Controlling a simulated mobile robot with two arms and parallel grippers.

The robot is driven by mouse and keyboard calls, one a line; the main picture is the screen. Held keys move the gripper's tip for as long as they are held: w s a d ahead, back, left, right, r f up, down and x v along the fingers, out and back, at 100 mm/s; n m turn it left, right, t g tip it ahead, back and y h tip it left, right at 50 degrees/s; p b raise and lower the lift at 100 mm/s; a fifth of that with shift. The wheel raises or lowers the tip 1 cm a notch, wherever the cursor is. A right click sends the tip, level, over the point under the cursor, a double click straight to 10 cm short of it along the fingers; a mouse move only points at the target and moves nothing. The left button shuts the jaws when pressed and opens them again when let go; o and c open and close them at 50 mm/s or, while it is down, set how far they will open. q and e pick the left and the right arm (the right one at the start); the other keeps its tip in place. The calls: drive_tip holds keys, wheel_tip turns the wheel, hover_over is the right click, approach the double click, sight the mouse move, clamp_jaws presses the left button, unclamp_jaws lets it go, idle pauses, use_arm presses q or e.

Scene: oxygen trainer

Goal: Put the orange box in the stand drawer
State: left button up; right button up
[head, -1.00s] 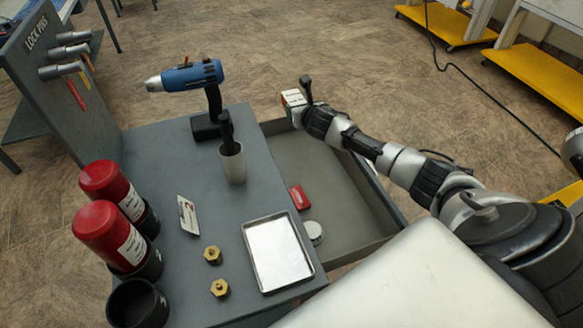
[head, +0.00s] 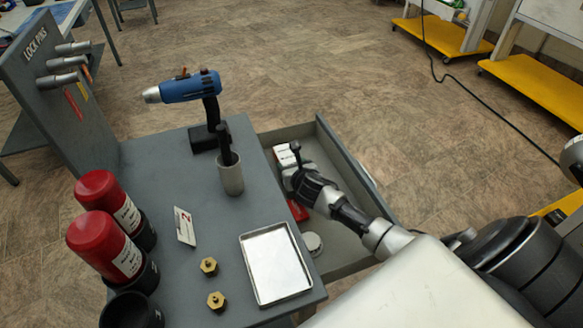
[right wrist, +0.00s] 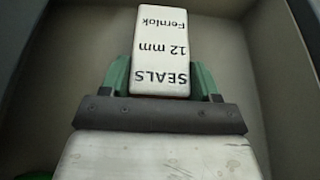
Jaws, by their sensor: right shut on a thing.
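The orange box (head: 284,153) shows a white label face and is at the far end of the open stand drawer (head: 345,178), inside its walls. In the right wrist view the box (right wrist: 162,45) reads "SEALS 12 mm Fernlok". My right gripper (right wrist: 161,82) is shut on it, with a green finger on each side. In the head view the right gripper (head: 292,168) reaches over the drawer's right wall, and it partly hides the box. I cannot tell whether the box touches the drawer floor. My left gripper is not in view.
The drawer also holds a red item (head: 298,211), partly hidden by my arm, and a white round item (head: 313,243). On the stand top are a metal tray (head: 307,283), a grey cup (head: 231,178), a blue tool (head: 190,87), brass fittings (head: 209,266) and red cylinders (head: 104,243).

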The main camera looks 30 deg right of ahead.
drive_tip(key=o, duration=1)
drive_tip(key=shift+c, duration=0.2)
drive_tip(key=shift+s+a+r, duration=0.1)
drive_tip(key=shift+s+r, duration=0.15)
drive_tip(key=shift+s, duration=0.25)
drive_tip(key=p+v, duration=0.1)
drive_tip(key=v, duration=1)
drive_tip(key=shift+p, duration=0.4)
